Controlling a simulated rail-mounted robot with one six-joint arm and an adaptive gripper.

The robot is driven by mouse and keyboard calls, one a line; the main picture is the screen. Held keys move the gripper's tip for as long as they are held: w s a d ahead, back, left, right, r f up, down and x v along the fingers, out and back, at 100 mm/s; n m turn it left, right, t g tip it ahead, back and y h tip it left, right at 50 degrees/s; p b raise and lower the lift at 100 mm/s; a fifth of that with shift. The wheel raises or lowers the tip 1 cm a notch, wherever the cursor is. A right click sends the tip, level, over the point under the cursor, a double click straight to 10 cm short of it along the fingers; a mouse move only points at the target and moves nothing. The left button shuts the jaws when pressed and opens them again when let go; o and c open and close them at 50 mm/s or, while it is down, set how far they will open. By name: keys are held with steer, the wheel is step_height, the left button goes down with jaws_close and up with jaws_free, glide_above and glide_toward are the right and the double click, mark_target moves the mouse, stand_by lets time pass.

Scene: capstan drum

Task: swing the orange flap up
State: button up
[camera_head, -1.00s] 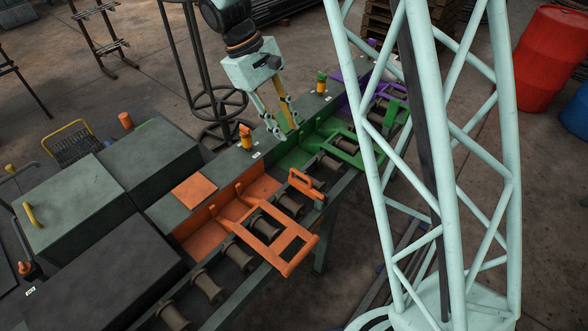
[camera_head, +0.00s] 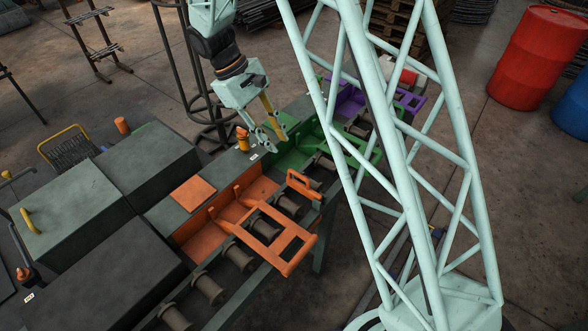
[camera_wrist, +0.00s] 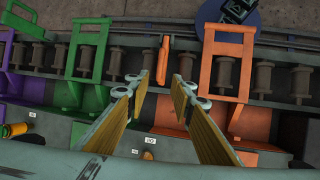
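The orange flap (camera_head: 279,241) is an open frame lying about flat over the rollers in front of its orange bay. It also shows right of my fingers in the wrist view (camera_wrist: 226,48).
A small orange bracket (camera_head: 303,185) stands between the orange and green bays. Green (camera_wrist: 87,50) and purple (camera_wrist: 17,50) frames lie to the left in the wrist view. An orange-yellow knob (camera_head: 243,138) stands on the bench near my gripper. My lattice column hides part of the right side.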

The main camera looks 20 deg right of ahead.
mark_target(297, 173)
steer(key=shift+b+x, duration=0.3)
steer(key=shift+x, duration=6.55)
steer(key=shift+c, duration=0.6)
jaws_close()
